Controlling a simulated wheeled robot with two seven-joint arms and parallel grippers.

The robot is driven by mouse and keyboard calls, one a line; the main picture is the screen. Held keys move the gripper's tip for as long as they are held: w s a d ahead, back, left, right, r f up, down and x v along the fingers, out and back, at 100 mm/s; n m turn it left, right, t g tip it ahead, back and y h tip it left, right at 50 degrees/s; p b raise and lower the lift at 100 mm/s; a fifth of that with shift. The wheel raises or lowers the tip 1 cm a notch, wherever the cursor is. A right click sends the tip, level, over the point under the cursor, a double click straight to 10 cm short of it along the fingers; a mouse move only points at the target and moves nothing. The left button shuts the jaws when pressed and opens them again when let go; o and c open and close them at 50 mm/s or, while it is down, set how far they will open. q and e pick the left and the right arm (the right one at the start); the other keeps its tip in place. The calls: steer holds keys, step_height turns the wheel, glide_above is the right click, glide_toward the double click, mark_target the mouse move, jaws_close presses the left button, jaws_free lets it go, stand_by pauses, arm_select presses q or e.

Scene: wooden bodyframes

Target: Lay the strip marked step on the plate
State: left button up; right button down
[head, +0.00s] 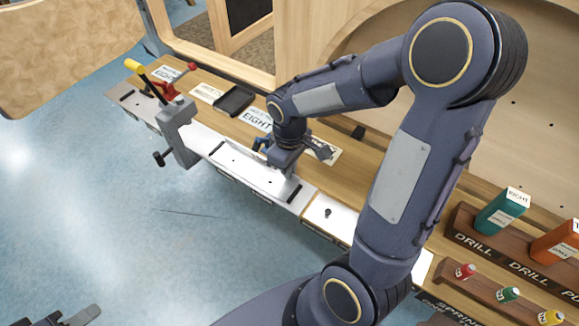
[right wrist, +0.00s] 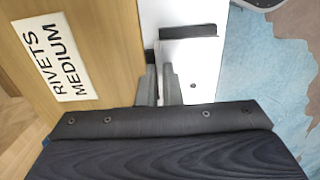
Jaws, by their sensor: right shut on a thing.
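My right gripper (head: 284,168) is down at the workbench edge, at the right part of a white plate (head: 240,166) with a black bar near each end. In the right wrist view its two fingers (right wrist: 161,88) are close together beside the white plate (right wrist: 205,70). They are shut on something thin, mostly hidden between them. No lettering on it can be read, so I cannot tell if it is the strip marked step. A grey part at the bottom left edge looks like my left gripper (head: 70,318), mostly cut off.
A clamp (head: 178,125) with a yellow handle grips the bench edge left of the gripper. A black tray (head: 235,100) and printed labels lie behind. A "RIVETS MEDIUM" label (right wrist: 55,60) is on the wood. A rack (head: 470,232) with bottles stands at the right.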

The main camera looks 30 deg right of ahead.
steer(key=c, duration=1.5)
jaws_free()
steer(key=shift+r, duration=0.1)
step_height(320, 180, up, 8)
steer(key=shift+f+p, duration=0.15)
steer(key=shift+p, duration=0.6)
steer(key=s+a+r+m+t+y+p, duration=0.1)
steer(key=s+a+r+m+t+p, duration=0.1)
steer(key=s+r, duration=0.2)
steer(key=s+a+r+m+t+y+p, duration=0.1)
steer(key=s+r+m+p, duration=0.1)
steer(key=s+r+p, duration=0.1)
steer(key=s+a+r+m+t+y+p, duration=0.1)
steer(key=s+a+r+m+t+p, duration=0.1)
steer(key=s+r, duration=0.4)
steer(key=shift+s+a+t+y+p, duration=0.2)
steer(key=shift+a+t+y+p, duration=0.15)
steer(key=shift+p, duration=0.2)
